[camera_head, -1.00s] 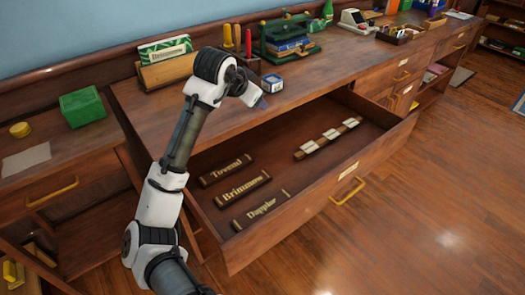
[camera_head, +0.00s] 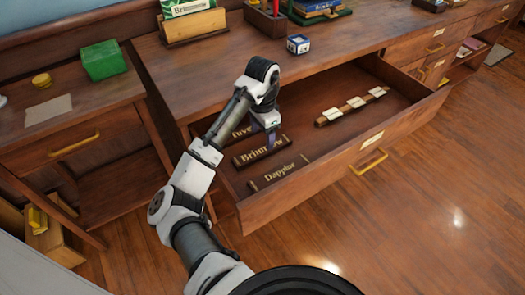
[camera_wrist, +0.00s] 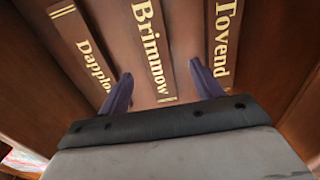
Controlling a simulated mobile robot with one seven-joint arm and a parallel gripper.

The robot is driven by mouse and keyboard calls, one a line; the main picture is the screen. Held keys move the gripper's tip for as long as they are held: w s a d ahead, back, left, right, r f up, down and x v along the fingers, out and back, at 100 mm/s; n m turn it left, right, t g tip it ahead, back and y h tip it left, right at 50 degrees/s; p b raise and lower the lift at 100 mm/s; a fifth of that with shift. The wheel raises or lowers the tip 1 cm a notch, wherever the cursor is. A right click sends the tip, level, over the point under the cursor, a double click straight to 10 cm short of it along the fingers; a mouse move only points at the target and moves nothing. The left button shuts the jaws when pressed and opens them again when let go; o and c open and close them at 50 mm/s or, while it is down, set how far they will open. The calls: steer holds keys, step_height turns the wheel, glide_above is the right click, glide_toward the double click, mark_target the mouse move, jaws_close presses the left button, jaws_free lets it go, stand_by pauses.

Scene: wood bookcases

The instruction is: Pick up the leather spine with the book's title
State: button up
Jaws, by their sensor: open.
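Three dark brown leather spines with gold lettering lie in the open drawer (camera_head: 330,158). The middle one, the Brimmow spine (camera_head: 260,151), also shows in the wrist view (camera_wrist: 150,50). The Tovend spine (camera_head: 240,131) lies behind it, partly hidden by my arm, and the Dapplor spine (camera_head: 279,173) lies in front. My gripper (camera_head: 271,140) is open and low over the Brimmow spine. In the wrist view its fingers (camera_wrist: 162,88) stand on either side of that spine. A green book (camera_head: 188,6) on a wooden stand bears a title that seems to read Brimmow.
A strip with several white labels (camera_head: 352,104) lies farther right in the drawer. The drawer's front wall (camera_head: 340,162) rises on the near side. A small blue and white box (camera_head: 298,44) sits on the desktop above. The drawer floor between spines and strip is clear.

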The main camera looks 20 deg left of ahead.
mark_target(264, 149)
steer(key=f, duration=0.5)
steer(key=shift+d+f, duration=0.1)
steer(key=shift+d, duration=0.2)
steer(key=c, duration=1)
